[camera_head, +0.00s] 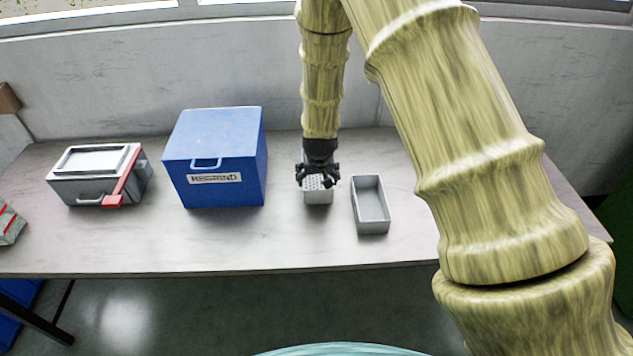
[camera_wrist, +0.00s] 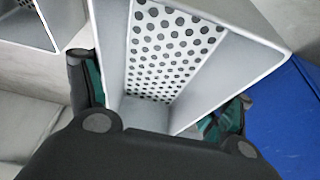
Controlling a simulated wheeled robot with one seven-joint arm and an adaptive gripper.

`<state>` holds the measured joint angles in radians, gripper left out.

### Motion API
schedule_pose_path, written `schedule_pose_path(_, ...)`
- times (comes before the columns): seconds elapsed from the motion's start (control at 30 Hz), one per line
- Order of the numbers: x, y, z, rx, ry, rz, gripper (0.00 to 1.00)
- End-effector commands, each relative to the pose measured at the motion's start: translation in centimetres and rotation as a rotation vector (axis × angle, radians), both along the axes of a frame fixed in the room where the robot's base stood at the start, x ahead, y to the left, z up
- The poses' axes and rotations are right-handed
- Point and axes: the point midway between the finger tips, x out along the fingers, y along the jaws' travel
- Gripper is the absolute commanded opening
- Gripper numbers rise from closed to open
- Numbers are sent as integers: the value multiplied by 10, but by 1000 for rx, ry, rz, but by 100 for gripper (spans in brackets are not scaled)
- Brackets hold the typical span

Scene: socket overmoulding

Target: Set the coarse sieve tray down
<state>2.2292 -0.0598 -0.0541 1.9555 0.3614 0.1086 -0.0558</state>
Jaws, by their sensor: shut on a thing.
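The coarse sieve tray (camera_head: 318,197) is a small light-grey box with a perforated floor, seen in the head view just right of the blue box. In the wrist view the tray (camera_wrist: 180,45) fills the upper middle, its round holes showing. My gripper (camera_head: 317,178) is over it, with a finger on each outer side in the wrist view (camera_wrist: 160,105), shut on the tray. Whether the tray's underside touches the table (camera_head: 290,240) is hard to tell.
A blue box (camera_head: 215,165) with a handle and label stands close to the left. A grey lidded box (camera_head: 90,187) with a red bar is at far left. The table front is clear.

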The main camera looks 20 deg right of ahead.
Motion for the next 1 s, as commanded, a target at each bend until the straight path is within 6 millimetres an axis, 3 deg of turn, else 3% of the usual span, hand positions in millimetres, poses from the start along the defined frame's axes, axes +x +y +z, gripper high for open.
schedule_pose_path(0.23, 3, 0, -8, 0, 2, 1, 53)
schedule_pose_path(0.5, 3, 0, -33, 1, 2, 2, 53)
schedule_pose_path(0.93, 3, 0, -39, 0, 0, 1, 53)
schedule_pose_path(0.97, 3, 0, -39, 0, 0, 1, 84)
schedule_pose_path(1.0, 3, 0, -38, 0, 0, 1, 91)
